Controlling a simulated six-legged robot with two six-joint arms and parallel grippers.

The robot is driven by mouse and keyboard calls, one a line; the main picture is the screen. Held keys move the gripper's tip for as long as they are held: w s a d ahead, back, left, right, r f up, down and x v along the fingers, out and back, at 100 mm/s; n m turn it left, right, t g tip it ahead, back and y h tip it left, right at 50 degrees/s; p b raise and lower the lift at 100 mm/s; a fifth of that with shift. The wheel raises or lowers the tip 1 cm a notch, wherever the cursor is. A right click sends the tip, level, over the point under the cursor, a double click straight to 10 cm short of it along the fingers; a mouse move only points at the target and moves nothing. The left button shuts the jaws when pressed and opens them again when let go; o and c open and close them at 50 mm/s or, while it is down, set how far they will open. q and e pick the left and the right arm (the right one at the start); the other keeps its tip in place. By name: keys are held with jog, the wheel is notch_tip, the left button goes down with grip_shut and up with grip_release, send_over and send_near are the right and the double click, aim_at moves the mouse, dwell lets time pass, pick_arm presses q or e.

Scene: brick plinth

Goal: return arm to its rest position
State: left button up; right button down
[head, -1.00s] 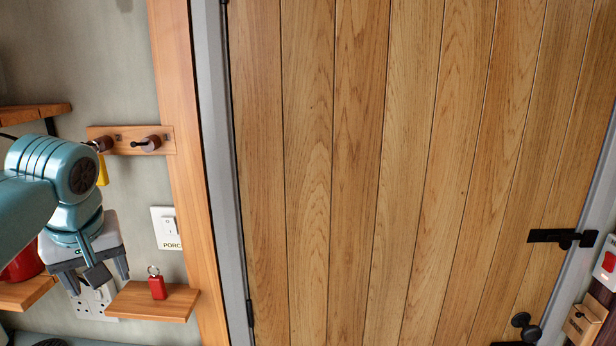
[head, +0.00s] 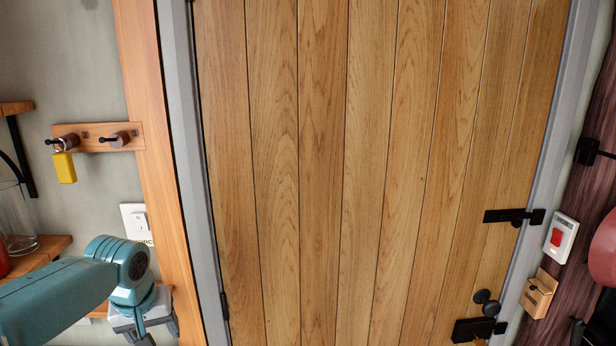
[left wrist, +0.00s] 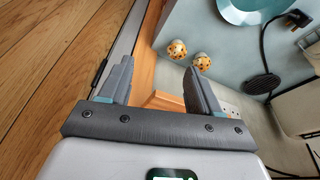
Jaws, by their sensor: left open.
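My left arm comes in from the lower left in the head view. Its teal wrist is at the lower left, in front of the wall beside the door frame. My left gripper (head: 148,330) points down there, partly cut off by the bottom edge. In the left wrist view my left gripper (left wrist: 158,75) has its two fingers wide apart with nothing between them. My right gripper is not in view.
A yellow key tag (head: 65,167) hangs on the wooden peg rail (head: 97,137). A light switch (head: 135,221) is just above my wrist. The closed plank door (head: 350,170) fills the middle. Two spotted knobs (left wrist: 177,50) and a teal plate (left wrist: 252,8) show below the gripper.

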pick_arm(q)
jog(key=s+d+f+m+h+b, duration=0.1)
jog(key=d+f, duration=0.3)
jog(key=f, duration=0.5)
jog(key=s+d+f+m+g+h, duration=0.1)
jog(key=s+d+f, duration=0.15)
jog(key=f, duration=0.55)
jog(key=s+d+f+m+h+b, duration=0.1)
jog(key=d+f, duration=0.4)
jog(key=f, duration=0.4)
jog(key=s+d+f+g+h, duration=0.1)
jog(key=s+d+f, duration=0.3)
jog(key=s+f, duration=0.5)
jog(key=shift+d+b, duration=0.25)
jog(key=shift+b, duration=0.05)
jog(key=shift+g+h, duration=0.3)
jog(key=shift+h, duration=0.1)
jog(key=s+f, duration=0.1)
jog(key=s, duration=0.2)
jog(key=s+d+f, duration=0.1)
jog(key=s+f, duration=0.1)
jog(key=s, duration=0.2)
jog(key=s+d+f, duration=0.1)
jog(key=s+f, duration=0.1)
jog(key=s, duration=0.1)
jog(key=shift+s+f+b, duration=0.15)
jog(key=shift+b, duration=0.2)
jog(key=shift+d+n, duration=0.1)
jog(key=shift+n, duration=0.2)
